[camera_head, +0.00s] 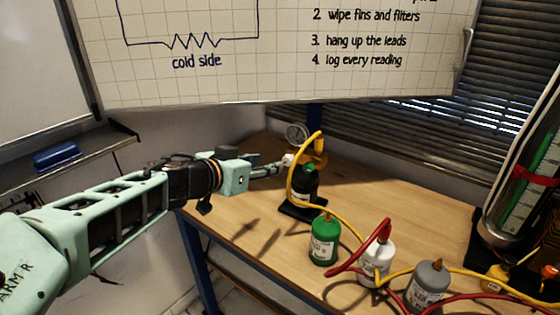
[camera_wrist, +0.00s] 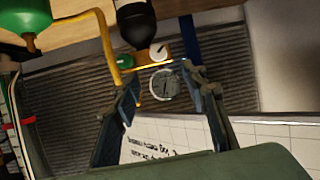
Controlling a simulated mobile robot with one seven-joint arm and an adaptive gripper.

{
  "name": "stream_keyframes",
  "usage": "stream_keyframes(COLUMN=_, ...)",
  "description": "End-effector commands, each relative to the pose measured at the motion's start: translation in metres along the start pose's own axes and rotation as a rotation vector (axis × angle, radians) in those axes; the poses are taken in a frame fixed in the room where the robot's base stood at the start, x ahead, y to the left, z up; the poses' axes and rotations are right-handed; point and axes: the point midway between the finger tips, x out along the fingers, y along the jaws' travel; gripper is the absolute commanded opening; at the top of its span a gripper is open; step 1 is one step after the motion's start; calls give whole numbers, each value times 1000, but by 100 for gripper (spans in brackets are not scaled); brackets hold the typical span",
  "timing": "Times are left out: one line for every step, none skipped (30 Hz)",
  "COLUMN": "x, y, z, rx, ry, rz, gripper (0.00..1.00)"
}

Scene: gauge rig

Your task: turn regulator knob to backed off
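The regulator (camera_head: 318,148) is a yellow-orange body on top of a dark bottle (camera_head: 303,186) on the bench. Its white knob (camera_head: 287,160) faces my arm; in the wrist view the knob (camera_wrist: 158,53) is pale and round, beyond the fingertips. A round gauge (camera_head: 297,133) sits by the regulator, and the gauge (camera_wrist: 164,85) shows between the fingers in the wrist view. My gripper (camera_head: 277,167) reaches in from the left, close to the knob. In the wrist view my gripper (camera_wrist: 162,79) is open, its fingers apart with nothing held. I cannot tell whether it touches the knob.
A yellow hose (camera_head: 291,185) loops from the regulator down past the bottle. A green bottle (camera_head: 323,240), white bottle (camera_head: 377,262) and grey bottle (camera_head: 428,286) stand in front, with red hoses. The bench (camera_head: 240,222) is clear at the left. A whiteboard (camera_head: 250,75) hangs above.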

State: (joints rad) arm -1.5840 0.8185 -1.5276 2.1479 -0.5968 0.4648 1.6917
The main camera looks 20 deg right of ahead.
Motion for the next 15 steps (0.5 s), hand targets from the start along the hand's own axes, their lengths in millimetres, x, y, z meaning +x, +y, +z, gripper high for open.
stream_keyframes(x=4, y=1, z=0, rx=2, ry=1, rz=3, gripper=40)
stream_keyframes(x=7, y=1, z=0, rx=2, ry=0, rz=4, gripper=40)
stream_keyframes(x=11, y=1, z=0, rx=2, ry=-1, rz=5, gripper=40)
stream_keyframes(x=14, y=1, z=1, rx=2, ry=-1, rz=5, gripper=40)
stream_keyframes(x=19, y=2, z=1, rx=2, ry=-2, rz=5, gripper=40)
stream_keyframes(x=24, y=2, z=1, rx=1, ry=-2, rz=6, gripper=40)
stream_keyframes(x=29, y=3, z=1, rx=1, ry=-2, rz=7, gripper=40)
stream_keyframes(x=34, y=2, z=1, rx=1, ry=-2, rz=6, gripper=40)
stream_keyframes(x=40, y=2, z=1, rx=1, ry=-2, rz=7, gripper=40)
stream_keyframes(x=45, y=2, z=1, rx=1, ry=-2, rz=7, gripper=40)
stream_keyframes(x=50, y=3, z=1, rx=1, ry=-2, rz=7, gripper=40)
stream_keyframes(x=56, y=3, z=1, rx=1, ry=-3, rz=7, gripper=40)
stream_keyframes(x=60, y=2, z=1, rx=1, ry=-3, rz=7, gripper=40)
stream_keyframes(x=64, y=2, z=1, rx=0, ry=-2, rz=6, gripper=40)
stream_keyframes(x=70, y=2, z=1, rx=0, ry=-2, rz=6, gripper=40)
